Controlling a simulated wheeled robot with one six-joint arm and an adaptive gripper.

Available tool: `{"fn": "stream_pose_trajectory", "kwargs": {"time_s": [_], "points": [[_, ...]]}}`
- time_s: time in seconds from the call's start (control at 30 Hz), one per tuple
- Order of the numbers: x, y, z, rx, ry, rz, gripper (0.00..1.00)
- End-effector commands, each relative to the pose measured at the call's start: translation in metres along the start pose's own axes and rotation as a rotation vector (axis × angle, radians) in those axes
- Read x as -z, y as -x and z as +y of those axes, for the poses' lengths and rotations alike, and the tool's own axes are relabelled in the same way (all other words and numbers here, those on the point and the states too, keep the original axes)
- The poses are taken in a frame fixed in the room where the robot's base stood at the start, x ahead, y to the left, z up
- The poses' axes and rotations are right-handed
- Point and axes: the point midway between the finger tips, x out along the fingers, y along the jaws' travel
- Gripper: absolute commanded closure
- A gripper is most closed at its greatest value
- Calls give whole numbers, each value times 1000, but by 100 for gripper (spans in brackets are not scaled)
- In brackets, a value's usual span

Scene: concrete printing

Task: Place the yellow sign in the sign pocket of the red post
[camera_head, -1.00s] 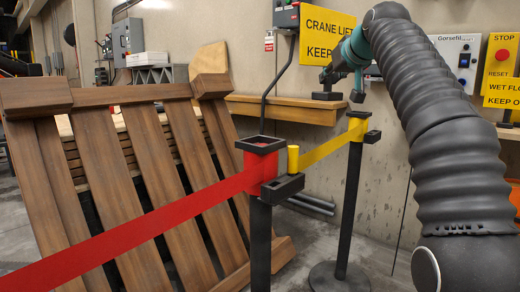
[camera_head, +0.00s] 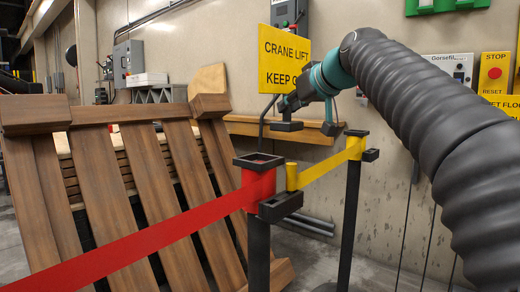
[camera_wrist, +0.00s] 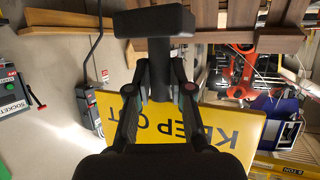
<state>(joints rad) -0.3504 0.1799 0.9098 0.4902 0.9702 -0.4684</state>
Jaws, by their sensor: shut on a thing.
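The yellow sign (camera_head: 282,62), lettered "CRANE LIFT KEEP OUT", is upright above and slightly right of the red post in the head view. My gripper (camera_head: 290,103) is shut on it near its lower edge; a dark block shows just below. In the wrist view, the sign (camera_wrist: 220,126) appears upside down beyond my gripper (camera_wrist: 160,85), which covers part of it. The red post (camera_head: 259,188) has a square, black-rimmed sign pocket (camera_head: 258,161) on top, open upward. Sign and pocket are apart. The exact finger contact is hard to see.
A red belt (camera_head: 140,244) runs left from the red post. A yellow belt (camera_head: 327,162) joins a second post (camera_head: 350,215) on the right. A wooden pallet (camera_head: 110,190) leans at left, and a wooden shelf (camera_head: 240,126) lies behind.

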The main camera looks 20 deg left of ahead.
Motion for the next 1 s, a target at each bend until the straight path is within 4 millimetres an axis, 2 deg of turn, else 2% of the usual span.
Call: {"fn": "stream_pose_trajectory", "kwargs": {"time_s": [0.03,0.2,0.4,0.57,0.8,1.0], "points": [[-5,-6,-11,4,2,3,100],[-16,-24,-39,3,2,3,100],[-24,-38,-59,0,1,5,100],[-31,-42,-62,-1,0,4,100],[-59,-54,-62,-2,-1,3,100],[-62,-55,-62,-2,1,5,100]]}}
